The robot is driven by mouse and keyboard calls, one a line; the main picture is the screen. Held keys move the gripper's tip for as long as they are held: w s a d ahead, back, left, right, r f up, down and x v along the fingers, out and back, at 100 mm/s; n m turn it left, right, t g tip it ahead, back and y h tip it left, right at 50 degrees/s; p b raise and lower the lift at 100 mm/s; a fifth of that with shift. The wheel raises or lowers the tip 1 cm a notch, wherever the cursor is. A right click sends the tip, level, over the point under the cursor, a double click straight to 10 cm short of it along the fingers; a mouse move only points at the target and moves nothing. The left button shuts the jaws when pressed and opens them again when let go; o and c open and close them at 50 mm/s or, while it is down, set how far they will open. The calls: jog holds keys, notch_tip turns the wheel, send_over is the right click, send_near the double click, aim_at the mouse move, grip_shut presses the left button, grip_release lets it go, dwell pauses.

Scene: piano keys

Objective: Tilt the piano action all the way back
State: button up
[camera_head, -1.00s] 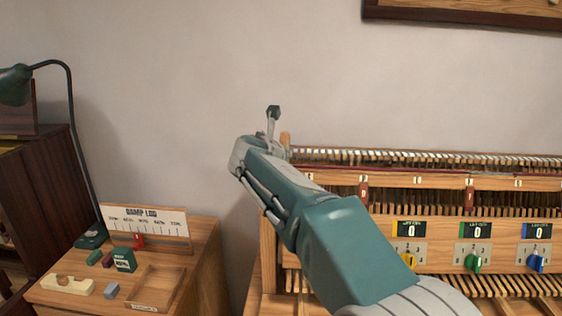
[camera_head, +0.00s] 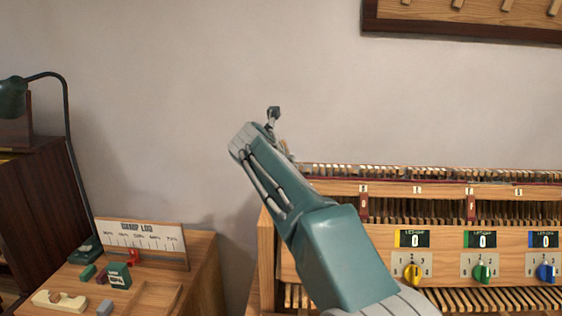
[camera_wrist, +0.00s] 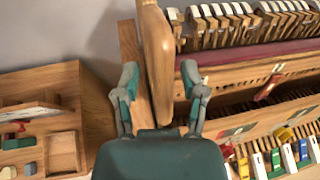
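The wooden piano action (camera_head: 440,191), with its row of hammers (camera_head: 400,174), spans the right of the head view. In the wrist view its hammers (camera_wrist: 225,24) run along the upper right above a dark red strip. A thick upright wooden end piece (camera_wrist: 157,45) stands at its left end. My gripper (camera_wrist: 160,70) is open, with one finger on each side of this end piece. Gaps show between the fingers and the wood. In the head view one fingertip (camera_head: 273,113) shows above my arm, which hides the action's left end.
Yellow, green and blue knobs (camera_head: 482,271) sit below small displays on the front rail. At left, a wooden desk (camera_head: 205,270) holds a damp log board (camera_head: 143,243), small blocks and a lamp (camera_head: 62,120). A framed board hangs on the wall.

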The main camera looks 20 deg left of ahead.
jog(key=v, duration=1.2)
jog(key=shift+a+f, duration=0.1)
jog(key=shift+a, duration=0.05)
jog(key=s+d+f+m+g+h, duration=0.1)
jog(key=s+d+f+m+g, duration=0.15)
jog(key=d+m, duration=0.9)
jog(key=s+d+f+m+g+h, duration=0.15)
jog(key=s+d+f+m, duration=0.35)
jog(key=d, duration=1.2)
jog(key=s+d+f+m+g, duration=0.1)
jog(key=s+d+f+m, duration=0.6)
jog(key=m, duration=0.4)
jog(key=s+d+f+m+g+y, duration=0.1)
jog(key=s+d+f+m, duration=0.5)
jog(key=s+m, duration=0.4)
jog(key=shift+s+d+f+m+g, duration=0.3)
jog(key=shift+d+f+m+g, duration=0.1)
jog(key=shift+f, duration=0.3)
